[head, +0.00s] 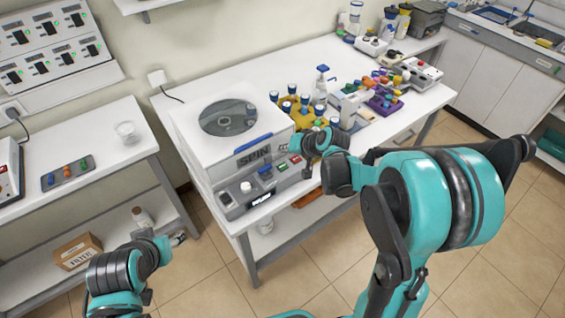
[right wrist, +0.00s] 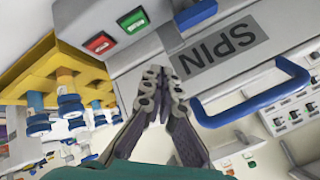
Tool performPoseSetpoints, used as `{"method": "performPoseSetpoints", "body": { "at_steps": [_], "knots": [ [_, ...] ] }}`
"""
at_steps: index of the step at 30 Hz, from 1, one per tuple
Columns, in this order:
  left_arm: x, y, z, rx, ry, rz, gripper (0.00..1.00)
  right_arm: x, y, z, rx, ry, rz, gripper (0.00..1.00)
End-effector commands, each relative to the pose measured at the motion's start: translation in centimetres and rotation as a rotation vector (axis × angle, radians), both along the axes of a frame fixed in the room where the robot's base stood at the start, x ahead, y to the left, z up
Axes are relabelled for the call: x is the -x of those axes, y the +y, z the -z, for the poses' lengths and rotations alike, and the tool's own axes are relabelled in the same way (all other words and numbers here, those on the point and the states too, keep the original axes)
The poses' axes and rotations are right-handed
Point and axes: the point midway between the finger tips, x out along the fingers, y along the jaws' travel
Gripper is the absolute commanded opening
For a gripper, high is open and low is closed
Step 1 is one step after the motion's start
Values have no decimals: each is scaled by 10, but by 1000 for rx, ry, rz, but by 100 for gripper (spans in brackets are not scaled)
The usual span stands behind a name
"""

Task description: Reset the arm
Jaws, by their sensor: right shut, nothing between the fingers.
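My right arm (head: 450,195) reaches in from the right over the bench front. Its gripper (head: 300,152) is by the front panel of the white SPIN centrifuge (head: 186,140), near its red and green buttons. In the right wrist view the right gripper (right wrist: 158,76) is shut and empty, with its fingertips together in front of the panel and the SPIN label (right wrist: 222,42). I cannot tell whether it touches the panel. My left gripper (head: 179,238) is low at the left, over the floor beside the shelf table; its fingers are too small to read.
A yellow rack (head: 316,122) with blue-capped vials stands right of the centrifuge. A purple rack (head: 382,102) and other lab gear fill the bench farther right. The centrifuge's blue handle (right wrist: 250,95) is close to the right gripper. A cardboard box (head: 77,252) sits on the left shelf.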

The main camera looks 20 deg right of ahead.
Motion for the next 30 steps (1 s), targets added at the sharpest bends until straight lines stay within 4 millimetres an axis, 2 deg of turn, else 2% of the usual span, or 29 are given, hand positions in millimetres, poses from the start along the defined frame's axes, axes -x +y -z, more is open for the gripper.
{"method": "performPoseSetpoints", "body": {
  "at_steps": [23,26,29,30],
  "knots": [
    [0,0,1,0,0,0,49,1,0,1,1,0,0,0],
    [0,0,2,0,0,0,49,8,2,-4,17,3,-6,0],
    [0,0,6,0,0,0,49,28,7,-14,58,11,-20,0],
    [0,0,7,0,0,0,49,40,9,-19,82,15,-28,0]
  ]
}}
